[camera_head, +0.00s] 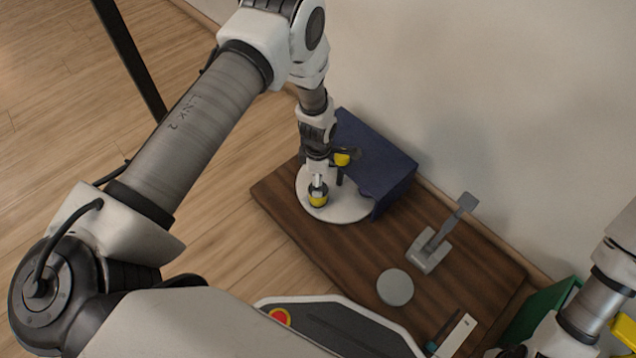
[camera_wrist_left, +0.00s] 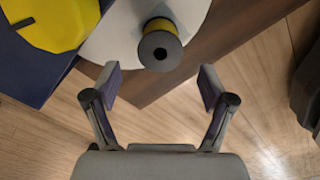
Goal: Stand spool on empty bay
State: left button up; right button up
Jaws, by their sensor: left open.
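A spool wound with yellow cord (camera_head: 318,200) stands on the round white disc (camera_head: 345,212) at the left end of the wooden board. In the left wrist view the spool (camera_wrist_left: 160,45) shows its dark, holed end flange to the camera, with the white disc (camera_wrist_left: 112,40) under it. My left gripper (camera_wrist_left: 158,84) is open and empty, its two fingers apart, with the spool beyond the fingertips. In the head view my left wrist hangs over the disc and hides part of it. I cannot pick out an empty bay. My right gripper is not in view.
A dark blue box (camera_head: 375,165) stands beside the disc; a yellow object (camera_wrist_left: 48,22) shows over it. A grey stand with a lever (camera_head: 430,252), a grey disc (camera_head: 395,288) and a white strip (camera_head: 458,335) lie rightward on the board. A green container (camera_head: 540,312) is at the right.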

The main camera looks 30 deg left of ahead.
pick_arm(q)
notch_tip(320, 180, up, 4)
jog(key=shift+f+p, duration=0.2)
jog(key=shift+p, duration=0.25)
jog(key=s+m, duration=2.2)
jog(key=s, duration=0.5)
jog(key=shift+s+d+m, duration=0.15)
jog(key=shift+d+m, duration=0.25)
